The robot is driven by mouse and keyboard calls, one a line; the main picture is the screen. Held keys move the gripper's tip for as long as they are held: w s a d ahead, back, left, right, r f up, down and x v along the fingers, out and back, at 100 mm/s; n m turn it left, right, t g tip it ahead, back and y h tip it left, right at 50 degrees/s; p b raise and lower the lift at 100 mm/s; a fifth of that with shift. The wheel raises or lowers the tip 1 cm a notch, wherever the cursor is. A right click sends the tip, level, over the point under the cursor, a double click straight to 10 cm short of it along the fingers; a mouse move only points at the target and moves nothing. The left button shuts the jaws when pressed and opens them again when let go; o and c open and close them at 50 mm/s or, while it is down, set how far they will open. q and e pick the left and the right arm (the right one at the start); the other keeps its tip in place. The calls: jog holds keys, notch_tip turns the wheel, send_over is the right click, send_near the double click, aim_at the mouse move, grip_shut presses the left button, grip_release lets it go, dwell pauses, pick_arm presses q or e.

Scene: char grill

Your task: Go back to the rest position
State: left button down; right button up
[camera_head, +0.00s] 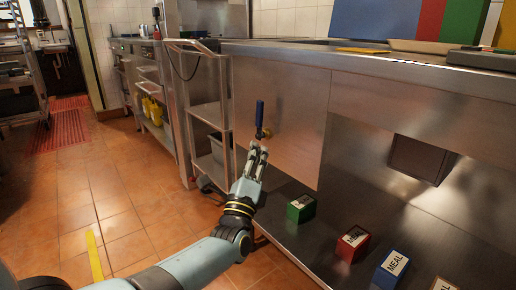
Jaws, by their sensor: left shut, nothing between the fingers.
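My left gripper (259,151) is at the end of the light-blue arm that comes in from the lower left. Its fingers are together and hold nothing. The fingertips are in front of the steel counter, just below a blue-handled tool (260,114) with a brass-coloured part (262,133) at its lower end. I cannot tell whether the fingertips touch that part. My right gripper is not in view.
A green box (301,208), a red box (352,244) and a blue box (391,268), labelled MEAL, stand on the steel lower shelf (300,240). Another box (444,285) is cut off at the bottom edge. The steel counter (380,68) runs right. Tiled floor (70,200) is open at left.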

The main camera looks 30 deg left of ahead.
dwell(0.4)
pick_arm(q)
jog(key=s+d+f+n+g+h, duration=0.1)
jog(key=s+f+n+g+h, duration=0.25)
jog(key=s+f+g, duration=0.95)
jog(key=s+d+f+n+g+h, duration=0.25)
jog(key=s+f+n, duration=0.25)
jog(key=s+f, duration=1.7)
jog(key=s+a+n+g+p, duration=0.1)
jog(key=s+n+g+p, duration=0.6)
jog(key=s, duration=1.7)
jog(key=n+p, duration=0.5)
jog(key=p, duration=0.1)
jog(key=shift+s+a+r+n+p, duration=0.15)
jog(key=shift+s+a+n+p, duration=0.15)
jog(key=shift+s+a+n, duration=0.05)
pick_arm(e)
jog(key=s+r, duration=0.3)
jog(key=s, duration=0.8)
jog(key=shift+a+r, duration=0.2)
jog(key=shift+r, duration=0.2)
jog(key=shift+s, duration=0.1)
